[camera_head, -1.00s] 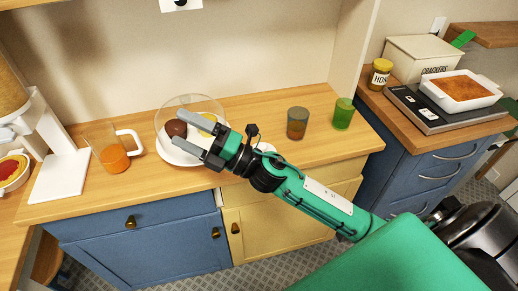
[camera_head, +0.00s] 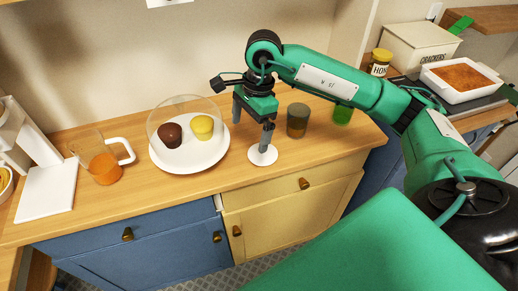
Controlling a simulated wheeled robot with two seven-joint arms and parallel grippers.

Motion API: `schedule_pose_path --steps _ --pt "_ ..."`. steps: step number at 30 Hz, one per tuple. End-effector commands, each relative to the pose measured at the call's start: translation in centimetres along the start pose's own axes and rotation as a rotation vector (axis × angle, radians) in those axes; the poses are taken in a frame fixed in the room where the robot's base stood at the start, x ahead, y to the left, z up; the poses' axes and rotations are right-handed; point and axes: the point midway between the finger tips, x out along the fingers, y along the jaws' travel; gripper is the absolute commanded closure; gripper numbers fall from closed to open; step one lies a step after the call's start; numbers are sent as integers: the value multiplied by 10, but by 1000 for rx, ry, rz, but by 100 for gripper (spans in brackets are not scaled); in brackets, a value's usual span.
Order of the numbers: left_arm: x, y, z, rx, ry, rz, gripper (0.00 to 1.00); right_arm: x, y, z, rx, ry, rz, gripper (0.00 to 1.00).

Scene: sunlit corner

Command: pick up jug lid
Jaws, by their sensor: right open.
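The jug lid looks to be the small white disc (camera_head: 262,157) lying flat on the wooden counter, right of the white plate. My right gripper (camera_head: 252,130) points down above the counter, open and empty. Its nearer finger overlaps the disc in the picture; I cannot tell whether it touches. Its other finger is farther back, beside the plate's right edge. The jug (camera_head: 104,166), clear with a white handle and orange liquid, stands at the left of the counter. My left gripper is not in view.
A white plate (camera_head: 205,158) with a brown and a yellow cupcake under a clear dome is close left of my gripper. A dark glass (camera_head: 298,120) and a green glass (camera_head: 343,113) stand to the right. The counter's front edge is near the disc.

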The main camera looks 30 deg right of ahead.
Motion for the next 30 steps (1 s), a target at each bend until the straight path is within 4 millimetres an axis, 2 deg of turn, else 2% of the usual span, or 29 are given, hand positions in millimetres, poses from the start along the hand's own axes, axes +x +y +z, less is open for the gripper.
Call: schedule_pose_path --steps 1,3,8,12,19,23,30 --pt "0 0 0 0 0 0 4 -8 -2 -15 4 63 -6 0" --pt "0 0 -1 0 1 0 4 -16 -3 -30 9 134 -7 0" --pt "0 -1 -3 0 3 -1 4 -21 -2 -48 18 207 -3 0" --pt "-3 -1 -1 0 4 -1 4 -1 -2 -52 18 209 2 0" --pt "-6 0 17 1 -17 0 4 42 -2 -61 18 206 1 0" --pt "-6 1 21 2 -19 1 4 56 -2 -63 17 206 -1 0" --pt "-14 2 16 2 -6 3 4 75 -3 -67 19 206 1 0"
